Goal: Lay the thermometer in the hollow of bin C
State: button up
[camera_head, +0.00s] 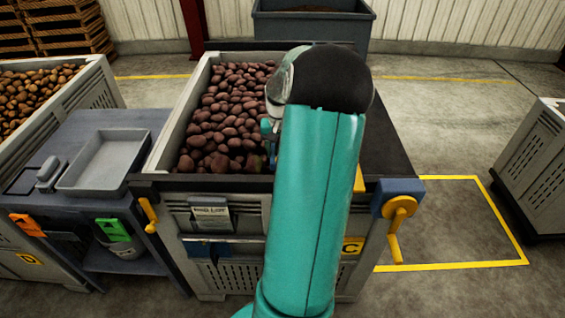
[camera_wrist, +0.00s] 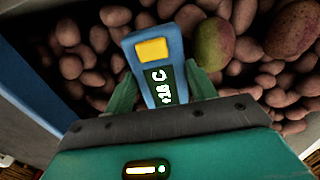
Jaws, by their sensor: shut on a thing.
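Bin C (camera_head: 172,135) is the grey bin in the middle of the head view, heaped with dark reddish potatoes (camera_head: 235,105) and marked by a yellow C plate (camera_head: 352,247). My arm hides much of its right part. In the wrist view my gripper (camera_wrist: 163,90) is shut on the thermometer (camera_wrist: 151,50), a blue stick with a yellow button and a dark display reading about +18 C. The thermometer is over the potatoes; I cannot tell whether it touches them. A greenish potato (camera_wrist: 213,45) lies just right of it. I cannot make out the hollow.
A dark bench with a grey tray (camera_head: 105,160) stands left of bin C. Another potato bin (camera_head: 108,92) is at far left. A yellow crank (camera_head: 400,215) sticks out at the front right. A grey bin (camera_head: 310,30) stands behind. The floor at right is clear inside yellow lines.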

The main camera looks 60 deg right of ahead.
jog(key=shift+f, duration=2.6)
jog(key=shift+f, duration=0.1)
jog(key=o, duration=0.9)
jog(key=shift+f, duration=0.1)
jog(key=shift+c, duration=0.2)
notch_tip(320, 180, up, 12)
jog(key=shift+r, duration=0.2)
